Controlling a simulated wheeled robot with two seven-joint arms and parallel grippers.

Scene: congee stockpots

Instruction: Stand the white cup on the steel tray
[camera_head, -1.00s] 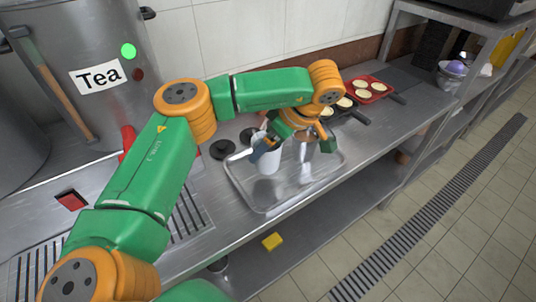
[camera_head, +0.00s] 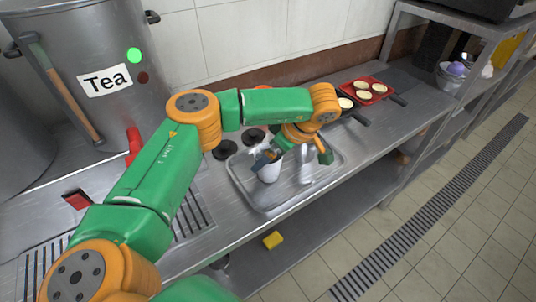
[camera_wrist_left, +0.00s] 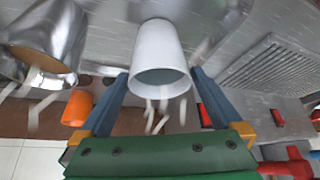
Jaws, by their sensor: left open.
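The white cup (camera_head: 270,173) stands on the steel tray (camera_head: 262,207), toward its left part, and looks upright. My left gripper (camera_head: 264,159) is at the cup and hides part of it in the head view. In the left wrist view, the white cup (camera_wrist_left: 160,50) shows between the two blue fingers of my left gripper (camera_wrist_left: 157,85), its open rim toward the camera. The fingers are apart, with a visible gap on each side of the cup. My right gripper is not in view.
A shiny steel vessel (camera_head: 304,162) stands on the tray right of the cup, close to my gripper; it also shows in the left wrist view (camera_wrist_left: 50,35). Black discs (camera_head: 226,150) lie behind the tray. A large Tea pot (camera_head: 105,110) stands at the left.

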